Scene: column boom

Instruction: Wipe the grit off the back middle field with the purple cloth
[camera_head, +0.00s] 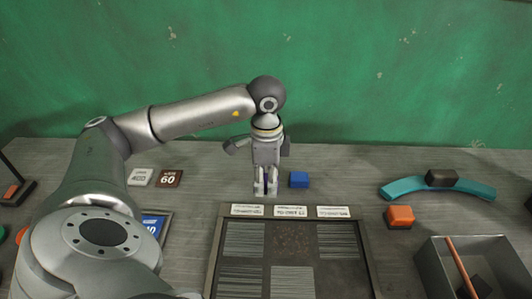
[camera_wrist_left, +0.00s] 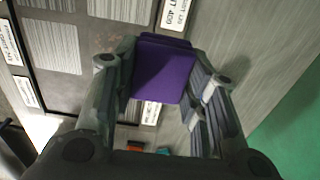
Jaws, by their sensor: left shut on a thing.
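My left gripper (camera_head: 265,190) is shut on the purple cloth (camera_wrist_left: 164,70), a folded pad between its fingers in the left wrist view. In the head view the gripper points down just behind the board's back edge, left of the middle label, and the cloth is mostly hidden by the fingers. The dark framed board (camera_head: 212,262) has several striped fields and white labels along its back. The back middle field (camera_head: 292,241) looks brownish and speckled with grit. Reddish specks of grit (camera_wrist_left: 108,40) also show beside the cloth in the left wrist view. My right gripper is not in view.
A blue block (camera_head: 299,180) stands right beside the gripper. Tags marked 400 (camera_head: 141,177) and 60 (camera_head: 169,179) lie to the left. An orange block (camera_head: 400,216), a teal curved piece (camera_head: 405,188) with a dark block (camera_head: 442,178), and a grey bin (camera_head: 437,262) are at right.

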